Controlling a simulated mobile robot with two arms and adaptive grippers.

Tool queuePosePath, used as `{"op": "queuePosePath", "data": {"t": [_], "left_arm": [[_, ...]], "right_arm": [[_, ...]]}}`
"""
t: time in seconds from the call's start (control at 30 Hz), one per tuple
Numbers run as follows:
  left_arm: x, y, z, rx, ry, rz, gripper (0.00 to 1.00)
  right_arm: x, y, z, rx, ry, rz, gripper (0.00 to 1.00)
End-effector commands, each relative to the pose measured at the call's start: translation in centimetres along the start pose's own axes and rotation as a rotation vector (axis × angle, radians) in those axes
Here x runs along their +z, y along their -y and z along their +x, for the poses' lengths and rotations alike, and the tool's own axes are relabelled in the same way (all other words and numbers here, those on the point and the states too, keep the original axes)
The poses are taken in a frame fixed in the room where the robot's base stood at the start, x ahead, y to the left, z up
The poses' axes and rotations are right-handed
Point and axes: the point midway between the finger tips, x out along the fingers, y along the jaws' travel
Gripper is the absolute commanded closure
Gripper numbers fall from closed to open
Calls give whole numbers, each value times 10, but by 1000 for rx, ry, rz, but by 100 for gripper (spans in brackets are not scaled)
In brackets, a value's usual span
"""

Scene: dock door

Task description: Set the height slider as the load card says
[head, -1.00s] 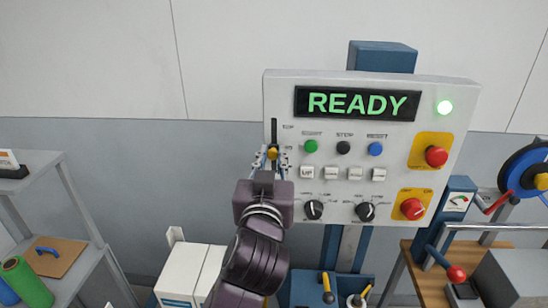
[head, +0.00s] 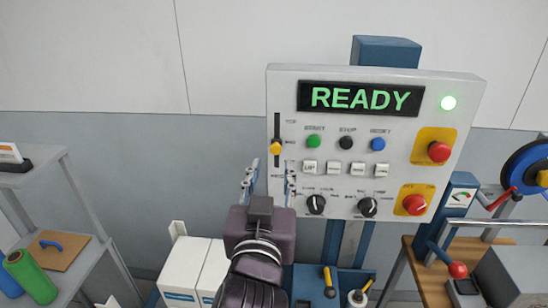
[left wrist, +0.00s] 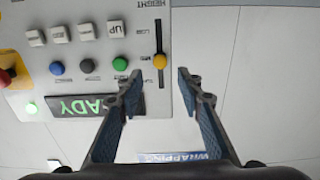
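The height slider has a yellow knob (head: 276,147) in a dark vertical slot at the panel's left edge. The knob stands near the middle label, below TOP. The knob also shows in the left wrist view (left wrist: 159,61), where the panel appears upside down. My left gripper (head: 268,178) is open and empty, its fingers spread below and in front of the knob, apart from it. In the left wrist view the open fingertips (left wrist: 159,76) lie either side of the slot. My right gripper is out of view.
The control panel (head: 390,195) has a READY display (head: 360,98), a lit green lamp (head: 448,103), several buttons, black knobs and red controls right of the slider. A grey shelf (head: 60,160) stands left, white boxes (head: 185,270) below, and a workbench (head: 425,252) right.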

Motion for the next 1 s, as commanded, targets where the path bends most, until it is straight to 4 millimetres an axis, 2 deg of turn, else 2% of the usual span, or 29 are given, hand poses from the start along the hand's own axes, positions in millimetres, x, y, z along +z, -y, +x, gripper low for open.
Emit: {"op": "queuePosePath", "data": {"t": [0.1, 0.3, 0.63, 0.73, 0.77, 0.87, 0.97, 1.0], "left_arm": [[0, 0, -23, 1, 2, -4, 66], [0, 0, -41, 1, 0, -1, 66], [0, 0, -44, 0, -1, 0, 66], [8, -4, -40, 4, 11, 13, 66], [14, -6, -38, 8, 20, 24, 66], [52, -20, -22, 32, 71, 85, 66], [117, -38, -2, 71, 157, 168, 66], [146, -44, 5, 91, 195, 200, 66]], "right_arm": [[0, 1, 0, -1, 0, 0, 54], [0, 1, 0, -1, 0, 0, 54], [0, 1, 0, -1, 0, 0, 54], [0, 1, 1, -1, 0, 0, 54], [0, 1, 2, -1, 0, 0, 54], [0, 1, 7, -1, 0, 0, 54], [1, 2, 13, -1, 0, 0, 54], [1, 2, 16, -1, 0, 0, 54]]}}
